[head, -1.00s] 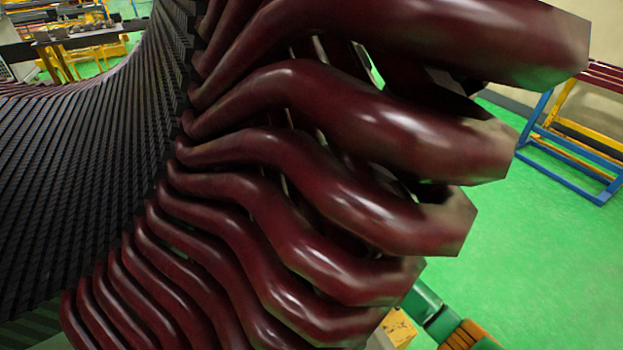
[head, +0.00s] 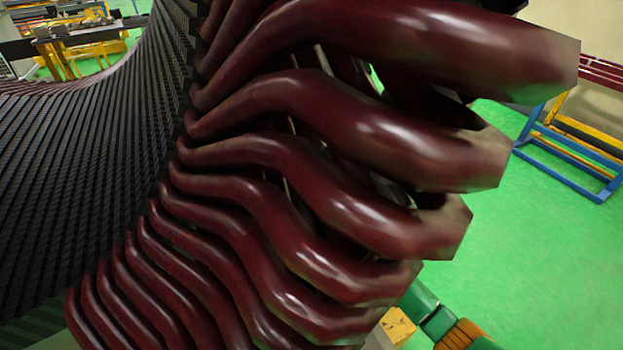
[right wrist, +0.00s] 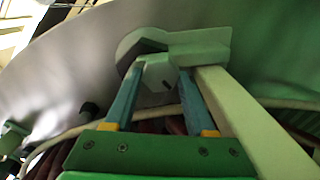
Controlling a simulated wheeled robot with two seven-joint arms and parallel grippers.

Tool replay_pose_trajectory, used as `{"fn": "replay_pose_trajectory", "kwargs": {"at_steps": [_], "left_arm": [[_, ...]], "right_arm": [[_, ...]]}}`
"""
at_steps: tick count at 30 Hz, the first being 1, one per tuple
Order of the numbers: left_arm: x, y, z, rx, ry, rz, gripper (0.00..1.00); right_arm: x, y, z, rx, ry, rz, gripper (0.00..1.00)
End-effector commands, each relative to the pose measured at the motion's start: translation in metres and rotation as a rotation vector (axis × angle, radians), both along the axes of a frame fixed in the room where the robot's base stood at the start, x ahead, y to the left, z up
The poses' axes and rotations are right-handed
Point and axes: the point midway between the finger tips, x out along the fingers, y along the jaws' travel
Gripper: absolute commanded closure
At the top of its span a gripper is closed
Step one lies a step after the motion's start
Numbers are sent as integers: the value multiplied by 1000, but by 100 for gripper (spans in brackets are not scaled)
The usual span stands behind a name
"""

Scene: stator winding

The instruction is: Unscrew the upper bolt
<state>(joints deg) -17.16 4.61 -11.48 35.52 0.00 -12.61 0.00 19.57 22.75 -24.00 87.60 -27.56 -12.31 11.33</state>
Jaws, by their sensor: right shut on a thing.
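In the right wrist view, my right gripper (right wrist: 161,75) has two teal fingers shut on a pale, angular piece that looks like the bolt (right wrist: 158,78). Its far end is tucked under a grey-green clamp-like bracket (right wrist: 200,47) with a dark, angular opening. The fingers hide the piece's sides, and I cannot see its thread. A pale bar (right wrist: 250,115) runs from the bracket down to the right, close beside the right finger. The head view shows neither gripper. My left gripper is in neither view.
Thick dark red stator coil ends (head: 330,120) fill the head view's middle, beside the black ribbed core (head: 90,150). A blue and yellow rack (head: 565,150) stands on the open green floor at right. In the right wrist view, a large pale curved surface (right wrist: 80,70) lies behind the bracket.

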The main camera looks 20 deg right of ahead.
Motion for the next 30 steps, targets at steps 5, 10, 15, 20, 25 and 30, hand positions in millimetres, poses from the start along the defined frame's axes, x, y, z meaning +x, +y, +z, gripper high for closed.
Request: {"fn": "replay_pose_trajectory", "kwargs": {"at_steps": [5, 10, 15, 20, 25, 30], "left_arm": [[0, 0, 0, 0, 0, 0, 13], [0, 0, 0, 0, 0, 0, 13], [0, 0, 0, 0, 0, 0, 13], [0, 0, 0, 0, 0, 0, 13], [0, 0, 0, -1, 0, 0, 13], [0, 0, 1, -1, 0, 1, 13]], "right_arm": [[0, 0, 2, -10, -6, 1, 100], [0, 0, 2, -10, -6, 1, 100], [0, 0, 2, -10, -6, 1, 28], [0, 0, 1, -10, -4, 1, 15], [0, 0, 1, -10, -3, 0, 15], [-17, -3, -1, -11, -1, 1, 15]]}}
